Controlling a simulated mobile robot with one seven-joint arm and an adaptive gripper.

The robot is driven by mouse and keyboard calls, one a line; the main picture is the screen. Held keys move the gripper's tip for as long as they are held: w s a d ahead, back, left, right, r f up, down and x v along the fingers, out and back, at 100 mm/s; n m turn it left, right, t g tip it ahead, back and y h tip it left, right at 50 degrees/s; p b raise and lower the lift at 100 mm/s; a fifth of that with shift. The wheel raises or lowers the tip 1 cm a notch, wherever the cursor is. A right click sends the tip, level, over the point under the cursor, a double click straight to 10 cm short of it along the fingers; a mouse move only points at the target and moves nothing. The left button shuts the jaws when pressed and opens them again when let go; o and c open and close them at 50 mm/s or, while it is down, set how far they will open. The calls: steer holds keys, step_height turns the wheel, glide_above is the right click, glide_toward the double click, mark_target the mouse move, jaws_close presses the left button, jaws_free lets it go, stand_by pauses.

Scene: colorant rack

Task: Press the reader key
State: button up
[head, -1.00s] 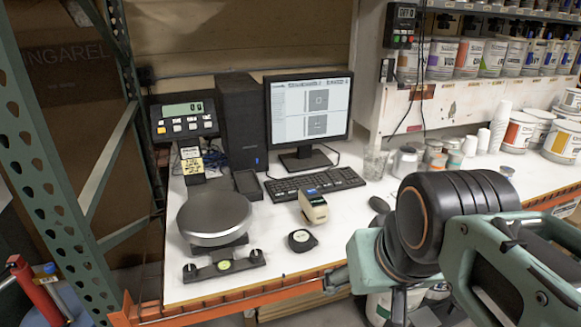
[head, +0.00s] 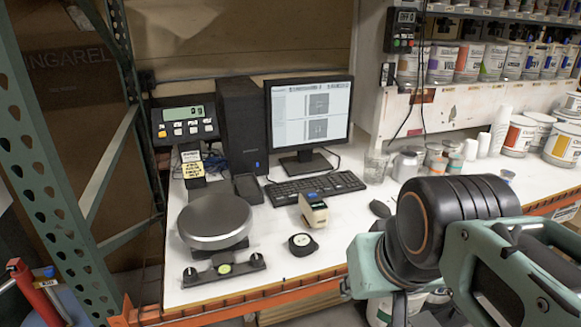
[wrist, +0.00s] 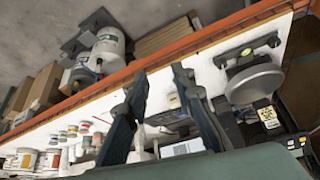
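The reader (head: 313,208) is a small cream and dark handheld device with a blue patch on top. It stands on the white counter in front of the keyboard. The blue patch (head: 311,194) may be its key; it is too small to be sure. In the wrist view a small pale block, likely the reader (wrist: 173,101), shows between my fingers and beyond them. My gripper (wrist: 158,76) is open, its two dark fingers apart and nothing between them. In the head view my arm is at the right, over the counter's front edge, apart from the reader; my fingers are mostly hidden there.
A round black puck (head: 302,244) lies in front of the reader. A scale with a round metal plate (head: 215,217) is to its left. Behind are the keyboard (head: 315,188), monitor (head: 309,115) and computer tower (head: 242,125). Cups and cans (head: 408,164) stand right. An orange beam (head: 240,306) edges the counter.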

jaws_close()
stand_by(1.1)
